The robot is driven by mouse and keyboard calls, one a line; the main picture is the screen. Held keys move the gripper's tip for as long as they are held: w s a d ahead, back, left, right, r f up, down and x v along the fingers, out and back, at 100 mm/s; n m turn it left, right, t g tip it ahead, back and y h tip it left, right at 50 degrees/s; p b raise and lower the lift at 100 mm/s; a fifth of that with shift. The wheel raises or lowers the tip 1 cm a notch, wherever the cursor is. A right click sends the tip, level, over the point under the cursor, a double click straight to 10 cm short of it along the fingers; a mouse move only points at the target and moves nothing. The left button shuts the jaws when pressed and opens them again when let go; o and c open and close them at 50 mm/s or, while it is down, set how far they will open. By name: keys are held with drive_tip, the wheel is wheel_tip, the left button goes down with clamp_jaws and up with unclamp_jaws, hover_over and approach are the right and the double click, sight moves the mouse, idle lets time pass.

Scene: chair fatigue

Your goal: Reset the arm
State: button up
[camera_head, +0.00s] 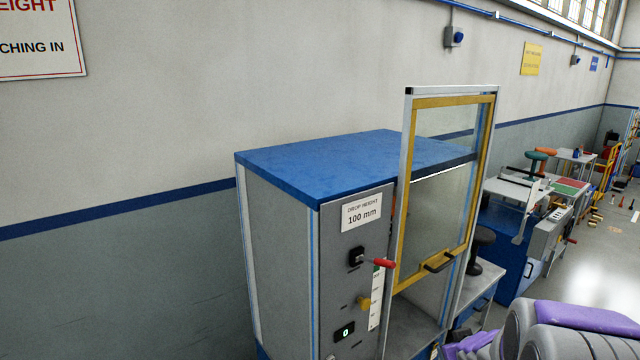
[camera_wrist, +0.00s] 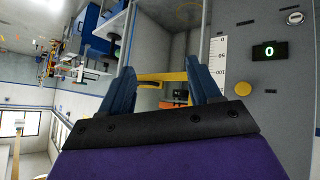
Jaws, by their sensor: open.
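My gripper (camera_wrist: 159,66) shows in the wrist view with its two dark blue fingers apart. I see nothing held between them. A yellow bar shows behind the gap between the fingers; I cannot tell how far off it is. Purple and grey links of my arm (camera_head: 580,325) show at the bottom right of the head view, low in front of the test machine. The gripper's fingers are not clear in that view.
The blue-topped machine (camera_head: 350,165) stands against the wall, with a red-handled lever (camera_head: 382,263) and a yellow knob (camera_head: 364,303). Its yellow-framed clear guard (camera_head: 402,200) is raised above the top. Benches (camera_head: 570,195) stand farther right. Open floor (camera_head: 610,270) lies at the right.

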drive_tip(key=s+a+r+g, duration=0.1)
drive_tip(key=s+a+g, duration=0.2)
drive_tip(key=s, duration=0.9)
drive_tip(key=s+a+r+m+g+y, duration=0.1)
drive_tip(key=s+a+g, duration=0.3)
drive_tip(key=s+a, duration=0.4)
drive_tip(key=s+a+r+g+y, duration=0.1)
drive_tip(key=s+a, duration=0.4)
drive_tip(key=s, duration=1.1)
drive_tip(key=r+g, duration=0.1)
drive_tip(key=g, duration=0.1)
drive_tip(key=shift+a+r+m+g, duration=0.3)
drive_tip(key=shift+m+g, duration=0.1)
